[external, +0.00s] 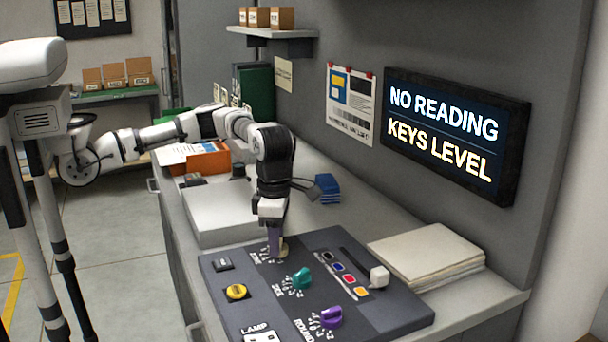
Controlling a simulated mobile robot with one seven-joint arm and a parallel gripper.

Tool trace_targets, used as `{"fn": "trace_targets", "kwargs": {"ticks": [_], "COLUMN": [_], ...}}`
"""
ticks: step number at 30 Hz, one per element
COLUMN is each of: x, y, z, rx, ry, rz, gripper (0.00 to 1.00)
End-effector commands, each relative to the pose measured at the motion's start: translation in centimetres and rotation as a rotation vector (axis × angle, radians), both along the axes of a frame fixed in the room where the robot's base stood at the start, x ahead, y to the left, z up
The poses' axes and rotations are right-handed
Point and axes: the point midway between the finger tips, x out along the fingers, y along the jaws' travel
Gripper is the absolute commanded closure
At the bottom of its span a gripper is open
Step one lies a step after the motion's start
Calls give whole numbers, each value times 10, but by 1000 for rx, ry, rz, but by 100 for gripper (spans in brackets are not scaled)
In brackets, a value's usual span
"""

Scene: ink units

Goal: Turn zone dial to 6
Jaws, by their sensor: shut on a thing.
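The dark control panel (232,262) lies on the grey counter. The zone dial (284,248) is at its far end and shows only as a small beige part beside my fingers. My gripper (275,248) points straight down and is shut on this dial. The fingers hide most of the dial, so its pointer and setting cannot be read. White marks of its scale show around the fingertips, too small to read. A teal dial (302,278) and a purple dial (330,316) stand nearer on the same panel.
A paper stack (425,250) lies to the right. A wall screen (455,135) reads "NO READING, KEYS LEVEL". A blue block (327,187) stands behind.

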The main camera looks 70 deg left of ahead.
Motion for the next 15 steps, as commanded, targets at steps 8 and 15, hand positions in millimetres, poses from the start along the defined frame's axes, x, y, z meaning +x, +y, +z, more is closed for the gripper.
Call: {"fn": "trace_targets", "kwargs": {"ticks": [8, 15], "x": [1, 2], "y": [1, 2], "z": [-3, -2], "rx": [-1, -1], "ry": [-2, -2], "rz": [-261, -489], "gripper": [85, 85]}}
